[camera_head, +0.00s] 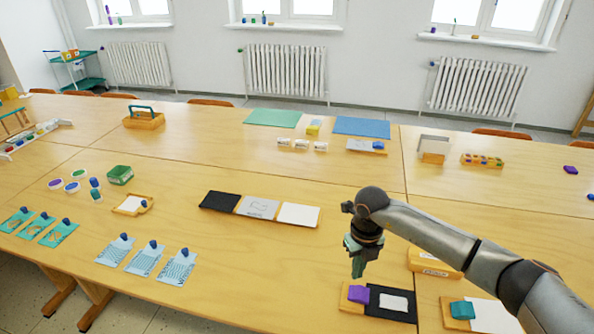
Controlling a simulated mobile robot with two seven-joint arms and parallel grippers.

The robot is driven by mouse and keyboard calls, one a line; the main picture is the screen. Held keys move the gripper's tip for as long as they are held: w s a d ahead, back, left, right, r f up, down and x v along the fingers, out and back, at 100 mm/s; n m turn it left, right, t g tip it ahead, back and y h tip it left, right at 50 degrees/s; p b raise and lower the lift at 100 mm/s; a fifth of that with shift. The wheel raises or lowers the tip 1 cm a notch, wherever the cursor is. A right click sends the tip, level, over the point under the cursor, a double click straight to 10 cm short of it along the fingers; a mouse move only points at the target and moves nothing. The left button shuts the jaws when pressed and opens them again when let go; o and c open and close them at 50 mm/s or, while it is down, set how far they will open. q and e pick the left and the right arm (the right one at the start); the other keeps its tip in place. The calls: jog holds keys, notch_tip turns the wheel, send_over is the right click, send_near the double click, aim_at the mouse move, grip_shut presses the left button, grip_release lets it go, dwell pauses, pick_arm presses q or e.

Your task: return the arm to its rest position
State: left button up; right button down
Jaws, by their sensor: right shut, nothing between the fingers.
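My right arm reaches in from the right edge over the wooden table (250,260). My right gripper (357,272) points down and is shut and empty. It hangs above the table, just above a purple block (358,294) on a small wooden tray beside a black panel (388,314) with a white sheet on it. I cannot tell the exact height, but the gripper looks apart from the block. My left gripper does not show.
A teal block (462,310) and a wooden box (432,263) lie near the arm. A tray with black, grey and white panels (299,214) sits left of the gripper. Printed cards (145,260) lie further left. Table between these is clear.

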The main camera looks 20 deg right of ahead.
jog(key=s+a+y, duration=0.3)
jog(key=a+y, duration=0.3)
jog(key=a, duration=0.6)
jog(key=s+a+y, duration=0.4)
jog(key=a+y, duration=0.1)
jog(key=a, duration=0.6)
jog(key=a+r+m+t+y, duration=0.55)
jog(key=m+t, duration=0.25)
jog(key=m, duration=0.2)
jog(key=d+f+m+t+h, duration=0.5)
jog(key=d+m+t+h, duration=0.35)
jog(key=m, duration=0.65)
jog(key=s+d+f+m+g+h, duration=0.5)
jog(key=s+d+f+m+g, duration=0.2)
jog(key=s+f, duration=0.5)
jog(key=shift+s+f+m+h, duration=0.3)
jog(key=shift+f+m+h, duration=0.1)
jog(key=shift+m, duration=0.5)
